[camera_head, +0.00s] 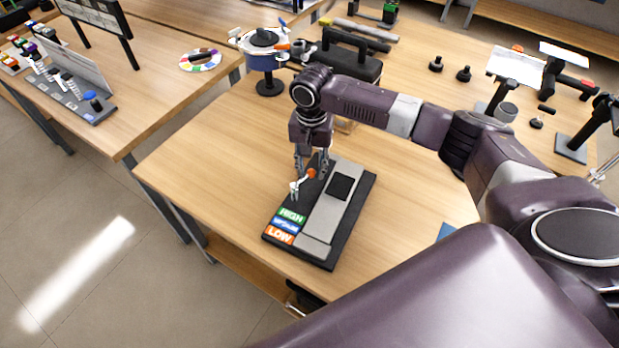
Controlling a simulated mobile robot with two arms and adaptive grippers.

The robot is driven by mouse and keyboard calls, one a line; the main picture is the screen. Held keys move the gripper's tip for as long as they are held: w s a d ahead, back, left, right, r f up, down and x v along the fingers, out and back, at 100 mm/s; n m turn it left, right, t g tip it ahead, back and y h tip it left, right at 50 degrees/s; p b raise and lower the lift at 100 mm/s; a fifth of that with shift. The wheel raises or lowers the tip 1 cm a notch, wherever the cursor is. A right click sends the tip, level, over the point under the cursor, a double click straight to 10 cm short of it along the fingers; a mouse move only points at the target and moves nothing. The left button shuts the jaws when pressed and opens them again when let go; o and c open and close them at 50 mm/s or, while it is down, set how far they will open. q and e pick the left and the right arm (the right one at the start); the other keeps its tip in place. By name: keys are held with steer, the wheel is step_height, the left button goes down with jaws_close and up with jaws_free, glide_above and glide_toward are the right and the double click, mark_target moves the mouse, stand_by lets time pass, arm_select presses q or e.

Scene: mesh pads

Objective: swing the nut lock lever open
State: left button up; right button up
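A black base (358,222) lies on the near table, with a grey body and a dark square pad on it. Coloured labels (286,225) reading HIGH and LOW, with a blue one between, sit at its near left end. A small lever with an orange tip (311,173) shows near the far left part of the base. I cannot tell whether it is the nut lock lever. My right gripper (309,181) points down over it, its fingers apart on either side of the orange tip. Contact is too small to tell. My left gripper is not in view.
A pot (262,52) on a black stand and a black toolbox (343,57) stand beyond the gripper. Two small black knobs (464,73) and black stands are at the back right. The table left of the base is clear.

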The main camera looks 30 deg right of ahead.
jaws_close()
steer(key=shift+w+a, duration=0.3)
steer(key=shift+w, duration=0.25)
steer(key=shift+w+a, duration=0.25)
steer(key=shift+w, duration=0.3)
steer(key=shift+a, duration=0.15)
steer(key=shift+w+a, duration=0.75)
steer(key=shift+a, duration=0.1)
